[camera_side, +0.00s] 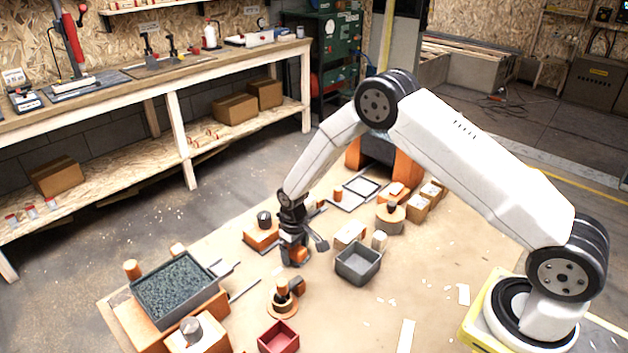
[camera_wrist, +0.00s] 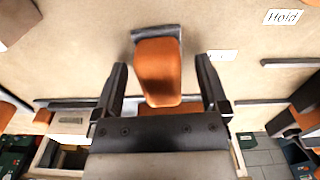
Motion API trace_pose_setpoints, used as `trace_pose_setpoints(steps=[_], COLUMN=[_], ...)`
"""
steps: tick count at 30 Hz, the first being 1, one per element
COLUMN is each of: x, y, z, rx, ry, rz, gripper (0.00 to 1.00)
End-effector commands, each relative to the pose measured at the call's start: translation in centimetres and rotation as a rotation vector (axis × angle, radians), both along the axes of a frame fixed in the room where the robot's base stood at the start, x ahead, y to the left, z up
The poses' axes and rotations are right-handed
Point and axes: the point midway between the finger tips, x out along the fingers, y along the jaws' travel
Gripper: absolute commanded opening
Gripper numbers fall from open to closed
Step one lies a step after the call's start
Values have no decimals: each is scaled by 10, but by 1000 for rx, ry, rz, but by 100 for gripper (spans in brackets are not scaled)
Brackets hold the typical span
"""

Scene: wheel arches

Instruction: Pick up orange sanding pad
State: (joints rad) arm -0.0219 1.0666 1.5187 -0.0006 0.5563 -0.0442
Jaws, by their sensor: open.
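An orange piece with a dark grey strip along its far edge, which looks like the orange sanding pad (camera_wrist: 160,68), shows in the middle of the wrist view. My gripper (camera_wrist: 162,68) is open, with one dark finger to each side of the pad and a visible gap on both sides. In the side view my gripper (camera_side: 294,252) points down low over the table, and the orange pad (camera_side: 299,255) shows partly at its fingers. Whether the pad touches the table is hidden.
A grey open bin (camera_side: 358,277) stands right of my gripper, and a red bin (camera_side: 278,338) in front. A dark-filled tray (camera_side: 176,291) is at the left. An orange block (camera_side: 261,237) stands close by. A white "Hold" label (camera_wrist: 283,17) lies on the table.

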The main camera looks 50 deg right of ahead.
Motion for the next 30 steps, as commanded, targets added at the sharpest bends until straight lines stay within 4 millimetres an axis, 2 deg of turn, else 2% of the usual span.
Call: trace_pose_setpoints(steps=[14, 21, 23, 30], x=[0, 0, 0, 0], y=[0, 0, 0, 0], z=[0, 0, 0, 0], rx=[0, 0, 0, 0], ry=[0, 0, 0, -1], rz=[0, 0, 0, 0], gripper=[94, 18, 0, 0])
